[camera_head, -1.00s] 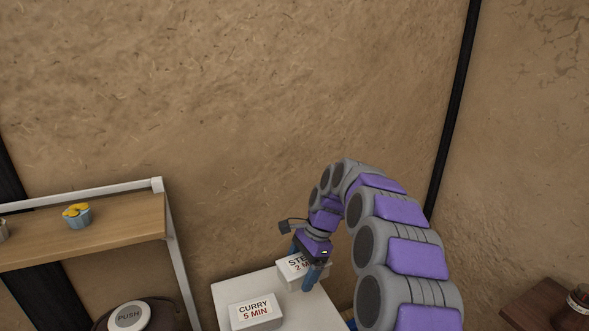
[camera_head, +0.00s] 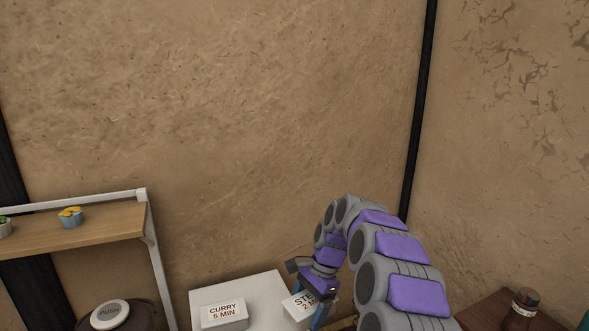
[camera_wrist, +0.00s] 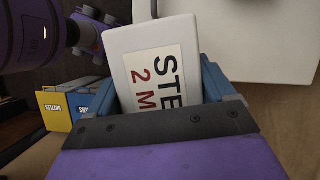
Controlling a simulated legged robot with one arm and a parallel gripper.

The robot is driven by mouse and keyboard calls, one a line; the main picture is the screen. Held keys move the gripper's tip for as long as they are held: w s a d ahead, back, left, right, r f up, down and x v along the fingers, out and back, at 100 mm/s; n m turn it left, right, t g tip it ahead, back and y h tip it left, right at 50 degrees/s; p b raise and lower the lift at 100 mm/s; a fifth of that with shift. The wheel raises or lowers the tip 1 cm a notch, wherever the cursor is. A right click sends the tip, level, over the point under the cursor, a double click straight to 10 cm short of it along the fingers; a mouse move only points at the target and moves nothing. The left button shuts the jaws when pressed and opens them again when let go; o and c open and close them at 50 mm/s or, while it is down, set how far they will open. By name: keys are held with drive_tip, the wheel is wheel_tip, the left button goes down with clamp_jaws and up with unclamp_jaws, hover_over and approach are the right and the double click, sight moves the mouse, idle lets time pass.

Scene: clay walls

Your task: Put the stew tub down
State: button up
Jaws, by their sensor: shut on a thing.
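The stew tub (camera_head: 299,306) is a white box with a label reading "STE…" and "2 M…"; the rest of the label is hidden by my gripper. My gripper (camera_head: 317,311) is shut on it, with blue fingers on either side. In the wrist view the tub (camera_wrist: 150,65) sits between the fingers of my gripper (camera_wrist: 158,88). It overlaps the left edge of a white flat surface (camera_wrist: 262,40). The same surface shows in the head view (camera_head: 255,290), with the tub at its right side. I cannot tell whether the tub touches it.
A white curry tub (camera_head: 223,314) marked "5 MIN" stands on the white surface, left of the stew tub. A push button (camera_head: 109,314) and a wooden shelf (camera_head: 80,228) are at left. A dark bottle (camera_head: 522,306) is at right. Yellow and blue bins (camera_wrist: 62,108) show in the wrist view.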

sight(328, 318)
drive_tip(key=d+n, duration=0.1)
drive_tip(key=d+f+n, duration=0.1)
drive_tip(key=d, duration=0.1)
drive_tip(key=s+d+f, duration=0.1)
drive_tip(key=d, duration=0.1)
drive_tip(key=shift+d+f+n+g+h, duration=0.1)
drive_tip(key=shift+d+n+g+h, duration=0.05)
drive_tip(key=shift+n+g+h, duration=0.2)
drive_tip(key=s+d+f+n+g+h+b, duration=0.1)
drive_tip(key=s+d+f+n+h+b, duration=0.1)
drive_tip(key=d+f+n, duration=0.4)
drive_tip(key=shift+s+d+f+n+h+b, duration=0.3)
drive_tip(key=shift+s+f+n+h+b, duration=0.2)
drive_tip(key=shift+f+n, duration=0.8)
